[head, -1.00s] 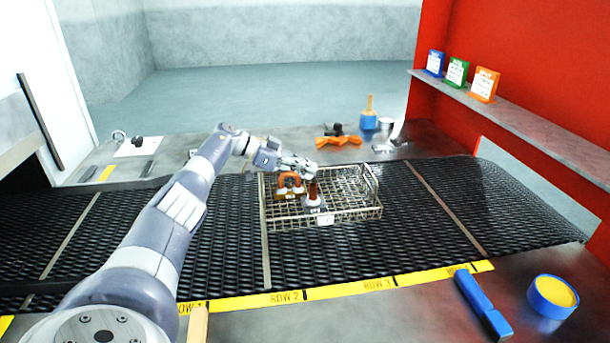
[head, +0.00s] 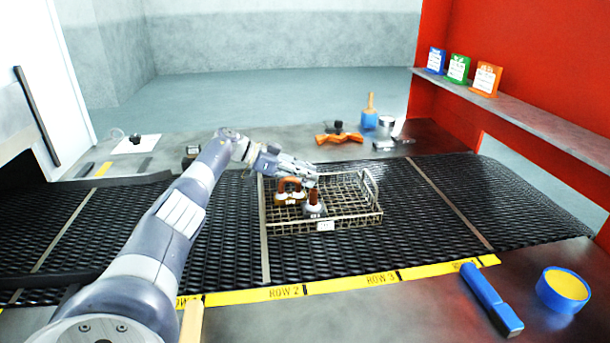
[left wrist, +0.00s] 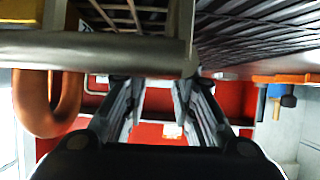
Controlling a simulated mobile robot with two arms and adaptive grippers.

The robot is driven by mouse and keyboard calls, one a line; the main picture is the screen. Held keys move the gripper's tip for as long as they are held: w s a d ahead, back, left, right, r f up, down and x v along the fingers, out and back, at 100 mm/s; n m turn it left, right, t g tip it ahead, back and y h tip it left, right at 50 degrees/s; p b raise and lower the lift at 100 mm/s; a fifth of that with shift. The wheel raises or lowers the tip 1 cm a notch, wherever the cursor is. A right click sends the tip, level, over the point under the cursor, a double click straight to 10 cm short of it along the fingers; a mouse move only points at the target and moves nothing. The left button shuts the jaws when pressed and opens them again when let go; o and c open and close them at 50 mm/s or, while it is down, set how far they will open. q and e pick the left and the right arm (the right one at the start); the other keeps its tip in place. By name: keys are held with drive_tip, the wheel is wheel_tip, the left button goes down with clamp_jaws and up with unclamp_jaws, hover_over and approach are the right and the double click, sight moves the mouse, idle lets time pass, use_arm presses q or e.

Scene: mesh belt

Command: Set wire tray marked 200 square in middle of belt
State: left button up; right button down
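The wire tray (head: 350,222) sits square-looking on the black mesh belt (head: 450,215), to the right of a light crosswise strip. A small white tag (head: 325,226) hangs on its front side; I cannot read it. Two weights are in it, one with an orange ring handle (head: 289,184) and one with a dark red knob (head: 314,196). My left gripper (head: 312,179) is low at the tray's back side.
A yellow strip (head: 330,287) with row labels runs along the belt's near edge. A blue tool (head: 490,300) and a blue-yellow round tub (head: 563,289) lie at front right. Small items, including an orange one (head: 338,138), stand behind the belt. The belt right of the tray is clear.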

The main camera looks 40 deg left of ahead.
use_arm(q)
drive_tip(key=shift+s+a+r, duration=0.1)
drive_tip(key=shift+s+a, duration=0.2)
drive_tip(key=shift+a, duration=0.05)
drive_tip(key=b+v, duration=0.1)
drive_tip(key=v, duration=1)
drive_tip(key=shift+r, duration=0.1)
